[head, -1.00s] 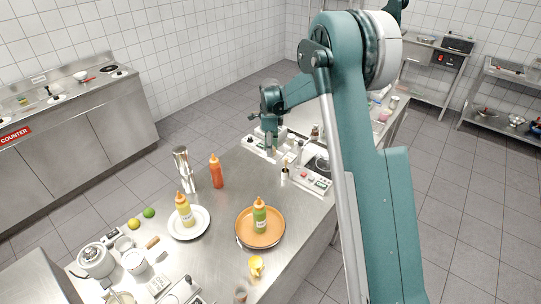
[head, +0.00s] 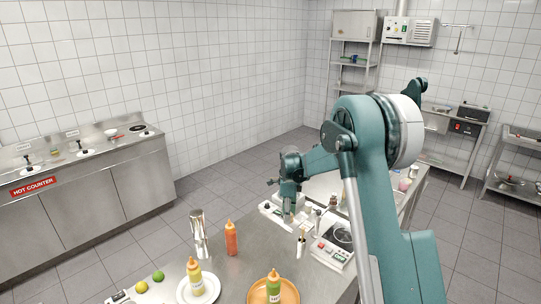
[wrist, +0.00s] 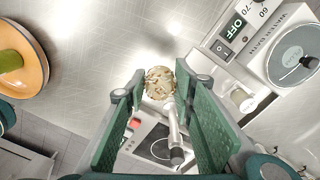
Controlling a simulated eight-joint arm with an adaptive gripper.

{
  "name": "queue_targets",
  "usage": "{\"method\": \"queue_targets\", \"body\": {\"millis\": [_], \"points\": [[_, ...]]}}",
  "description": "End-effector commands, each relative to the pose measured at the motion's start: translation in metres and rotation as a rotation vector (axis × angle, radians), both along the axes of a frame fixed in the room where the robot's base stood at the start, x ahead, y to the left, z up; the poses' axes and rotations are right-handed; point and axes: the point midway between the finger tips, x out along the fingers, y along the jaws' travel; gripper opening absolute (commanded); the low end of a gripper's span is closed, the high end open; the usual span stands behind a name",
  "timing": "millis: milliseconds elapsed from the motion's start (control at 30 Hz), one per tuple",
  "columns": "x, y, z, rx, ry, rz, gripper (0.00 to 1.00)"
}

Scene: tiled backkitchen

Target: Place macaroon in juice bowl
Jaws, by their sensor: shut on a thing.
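My gripper (head: 290,212) is over the far part of the steel bench in the head view. In the wrist view my gripper (wrist: 160,88) has its green fingers closed on a small round, beige, speckled thing, which looks like the macaroon (wrist: 160,80). It is held at the fingertips, above the bench and its appliances. In the head view the macaroon is too small to make out. I cannot pick out a juice bowl in either view.
A water bath (wrist: 300,50) and a white appliance are close to the gripper.

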Motion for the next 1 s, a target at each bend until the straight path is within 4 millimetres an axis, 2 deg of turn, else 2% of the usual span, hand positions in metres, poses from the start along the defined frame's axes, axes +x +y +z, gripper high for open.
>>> {"method": "queue_targets", "body": {"millis": [167, 367, 700, 867, 1000], "points": [[0.01, -0.017, 0.006, 0.0, 0.0, 0.004, 0.18], [0.031, -0.058, 0.022, 0.0, 0.0, 0.021, 0.18], [0.07, -0.16, 0.064, 0.0, 0.0, 0.072, 0.18], [0.079, -0.207, 0.083, 0.0, 0.0, 0.119, 0.18], [0.076, -0.243, 0.093, 0.0, 0.0, 0.208, 0.18]]}}
